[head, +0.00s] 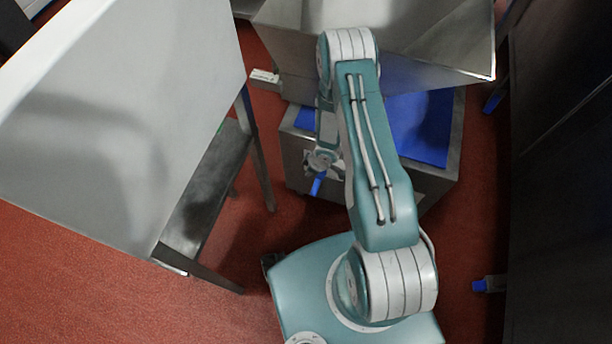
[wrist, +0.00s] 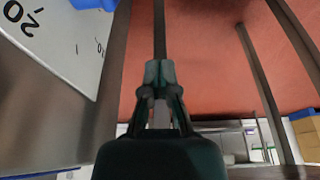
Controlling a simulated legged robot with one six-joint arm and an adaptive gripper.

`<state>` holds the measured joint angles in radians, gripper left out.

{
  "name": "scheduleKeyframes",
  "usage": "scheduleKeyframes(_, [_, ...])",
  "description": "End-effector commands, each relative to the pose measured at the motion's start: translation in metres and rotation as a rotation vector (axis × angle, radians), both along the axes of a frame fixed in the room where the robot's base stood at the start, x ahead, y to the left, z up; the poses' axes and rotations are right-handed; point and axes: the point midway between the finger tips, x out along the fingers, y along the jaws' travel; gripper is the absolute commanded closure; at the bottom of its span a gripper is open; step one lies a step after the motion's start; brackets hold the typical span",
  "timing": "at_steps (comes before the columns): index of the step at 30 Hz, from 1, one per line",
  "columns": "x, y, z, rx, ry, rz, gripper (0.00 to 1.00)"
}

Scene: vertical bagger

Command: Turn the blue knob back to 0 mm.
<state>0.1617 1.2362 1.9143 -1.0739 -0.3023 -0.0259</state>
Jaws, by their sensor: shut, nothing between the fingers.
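A blue knob (head: 318,184) shows as a small blue piece at the front of the steel machine in the head view, just below the end of my arm. In the wrist view, a blue part (wrist: 95,3) is cut off by the top edge. It lies against a white scale plate (wrist: 72,38) with tick marks and a "20" that appears rotated. My gripper (wrist: 159,74) is shut and empty, to the right of the plate and apart from it. The knob's pointer and its reading are not visible. My wrist partly hides the area around the knob in the head view.
The steel machine (head: 455,150) has a blue surface (head: 425,125) under a large metal chute (head: 430,40). A grey panel on legs (head: 120,110) stands at left. A dark cabinet (head: 565,200) is at right, with a small blue-ended fitting (head: 480,286) beside it. Red floor lies between them.

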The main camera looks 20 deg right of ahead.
Motion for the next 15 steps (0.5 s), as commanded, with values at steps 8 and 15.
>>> scheduleKeyframes(8, [0.012, -0.003, 0.004, -0.092, 0.015, 0.005, 1.00])
scheduleKeyframes(15, [0.043, 0.013, 0.004, -0.369, 0.160, 0.002, 1.00])
